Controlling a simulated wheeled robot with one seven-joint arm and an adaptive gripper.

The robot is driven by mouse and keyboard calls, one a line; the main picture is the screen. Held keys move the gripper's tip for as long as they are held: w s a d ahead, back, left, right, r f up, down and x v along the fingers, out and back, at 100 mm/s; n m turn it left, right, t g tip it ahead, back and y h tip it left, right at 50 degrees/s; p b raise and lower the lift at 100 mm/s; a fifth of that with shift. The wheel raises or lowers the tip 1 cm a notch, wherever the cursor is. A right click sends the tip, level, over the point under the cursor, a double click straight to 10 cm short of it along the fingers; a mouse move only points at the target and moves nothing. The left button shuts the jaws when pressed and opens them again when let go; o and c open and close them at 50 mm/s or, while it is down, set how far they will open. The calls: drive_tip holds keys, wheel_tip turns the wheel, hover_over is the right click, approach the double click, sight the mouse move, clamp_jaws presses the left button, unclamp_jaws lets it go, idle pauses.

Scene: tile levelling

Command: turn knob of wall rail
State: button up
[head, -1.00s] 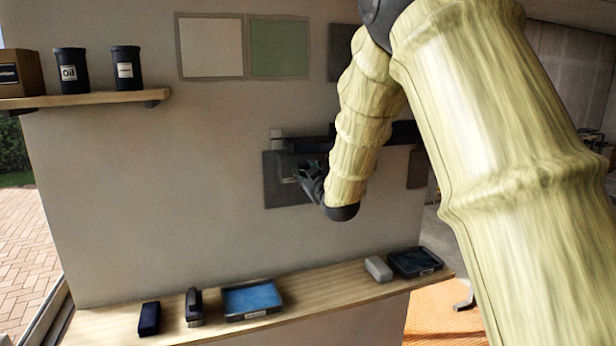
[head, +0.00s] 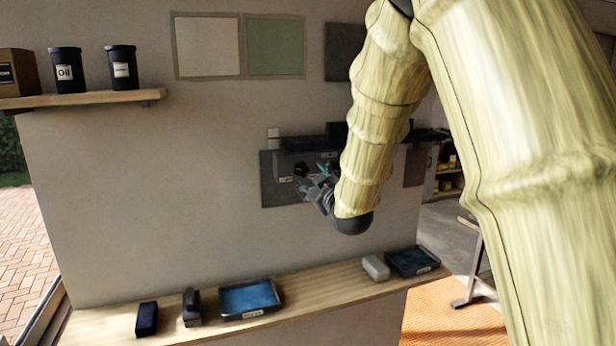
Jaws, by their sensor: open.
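The wall rail (head: 315,143) is a dark horizontal bar on the grey wall, with a dark square tile (head: 272,181) below its left end. A grey block-like fixture (head: 285,166) sits on that tile under the rail. The knob cannot be made out clearly; a small dark spot shows on the tile close to my fingers. My gripper (head: 313,180) is open in front of the right part of the tile, its fingers pointing left and up. Whether it touches anything cannot be told. My forearm hides part of the rail and wall to the right.
A wooden ledge (head: 330,284) below holds a blue tray (head: 250,299), a dark tray (head: 412,261), a grey block (head: 376,267) and two dark items. An upper shelf (head: 85,99) at left carries two black cans and a box.

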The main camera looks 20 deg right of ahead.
drive_tip(key=s, duration=0.5)
drive_tip(key=shift+s+d, duration=0.1)
idle(0.3)
drive_tip(key=s+a+f+m+g+b, duration=0.1)
drive_tip(key=s+f+g, duration=0.3)
drive_tip(key=f, duration=1)
drive_tip(key=s+f+m+g, duration=0.15)
drive_tip(key=s+f, duration=0.35)
drive_tip(key=f, duration=0.9)
drive_tip(key=s+a+f+m+g+b, duration=0.1)
drive_tip(key=s+f+g, duration=0.3)
drive_tip(key=f, duration=1)
drive_tip(key=s+a+f+m+g, duration=0.1)
drive_tip(key=s+f+g, duration=0.1)
drive_tip(key=s+f, duration=0.6)
drive_tip(key=s+a+f+m+g+b, duration=0.1)
drive_tip(key=s+f+g, duration=0.2)
drive_tip(key=s+f, duration=0.5)
drive_tip(key=s+a+f+m+g, duration=0.1)
drive_tip(key=s+f+g, duration=0.2)
drive_tip(key=s+f, duration=0.6)
drive_tip(key=s, duration=1.2)
drive_tip(key=shift+s+h+b, duration=0.3)
drive_tip(key=shift+b, duration=0.1)
drive_tip(key=shift+r+g, duration=0.1)
drive_tip(key=shift+g, duration=0.15)
